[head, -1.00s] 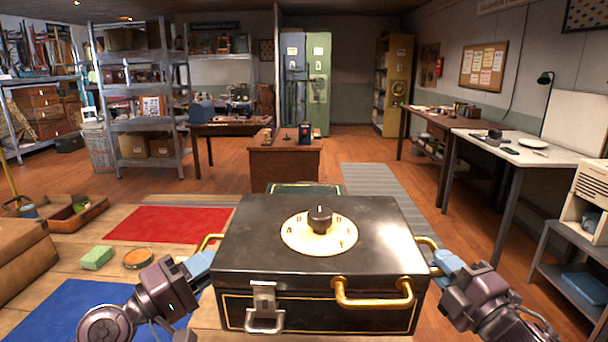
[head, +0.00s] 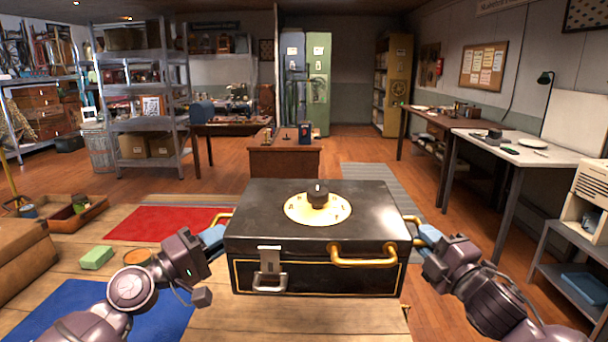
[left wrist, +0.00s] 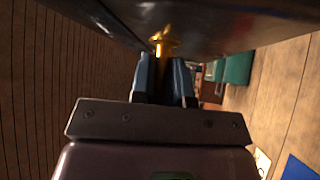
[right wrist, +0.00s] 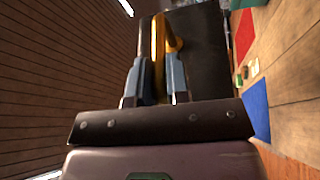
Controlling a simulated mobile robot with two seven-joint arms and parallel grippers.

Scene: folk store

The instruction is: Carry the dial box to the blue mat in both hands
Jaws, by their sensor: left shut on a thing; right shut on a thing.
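The dial box (head: 320,265) is black, with a cream dial and black knob on its lid, a front clasp and brass handles. It is held level in front of me, over the wooden tabletop. My left gripper (head: 213,236) is shut on the box's left brass side handle, which shows in the left wrist view (left wrist: 162,45). My right gripper (head: 430,236) is shut on the right side handle, seen in the right wrist view (right wrist: 160,45). The blue mat (head: 65,300) lies at the lower left, partly hidden by my left arm.
A green block (head: 97,257) and a round tin (head: 138,258) sit beyond the blue mat. A red mat (head: 165,222) lies farther back. A brown case (head: 22,255) stands at the left edge. Wooden surface in front of the box is clear.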

